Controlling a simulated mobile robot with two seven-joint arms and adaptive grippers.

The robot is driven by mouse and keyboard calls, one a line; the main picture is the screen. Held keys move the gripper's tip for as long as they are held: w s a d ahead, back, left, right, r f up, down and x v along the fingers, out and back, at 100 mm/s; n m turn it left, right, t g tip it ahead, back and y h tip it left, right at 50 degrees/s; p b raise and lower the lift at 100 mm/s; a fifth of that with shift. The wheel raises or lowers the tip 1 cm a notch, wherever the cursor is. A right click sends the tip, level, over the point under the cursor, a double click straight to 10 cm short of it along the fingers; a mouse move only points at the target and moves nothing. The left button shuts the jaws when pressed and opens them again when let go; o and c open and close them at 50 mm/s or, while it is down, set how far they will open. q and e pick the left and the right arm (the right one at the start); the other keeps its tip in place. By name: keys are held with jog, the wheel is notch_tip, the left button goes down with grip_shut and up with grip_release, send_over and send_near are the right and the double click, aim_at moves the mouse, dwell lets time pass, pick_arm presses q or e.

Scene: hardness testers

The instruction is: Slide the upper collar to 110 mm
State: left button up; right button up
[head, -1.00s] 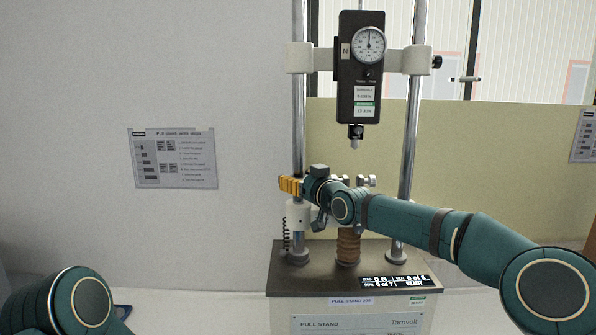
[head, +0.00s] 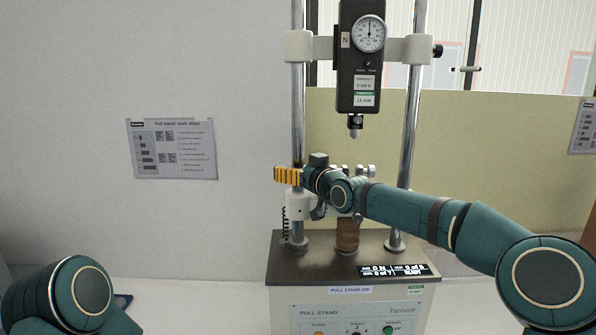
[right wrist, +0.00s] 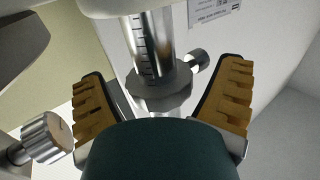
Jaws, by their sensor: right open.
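The left column (head: 298,110) of the pull stand carries a white collar (head: 298,206) low down. My right gripper (head: 287,176) is at this column, just above the white collar. In the right wrist view, its yellow-padded fingers (right wrist: 163,108) are spread wide, one on each side of the column with ruled marks (right wrist: 148,45). A grey flanged collar (right wrist: 160,95) on that column lies between the fingers, with a knurled knob (right wrist: 197,60) beside it. I cannot tell whether the fingers touch it. I cannot read the scale. My left gripper is out of view.
A force gauge (head: 360,75) hangs on the crosshead between the columns, above my right arm. The right column (head: 409,130) rises behind my right arm. A wall sheet (head: 172,148) hangs left.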

aim_at(300, 131)
jog(key=r, duration=0.9)
jog(key=shift+w+d+r, duration=0.15)
jog(key=shift+d+r, duration=0.1)
jog(key=shift+d, duration=0.05)
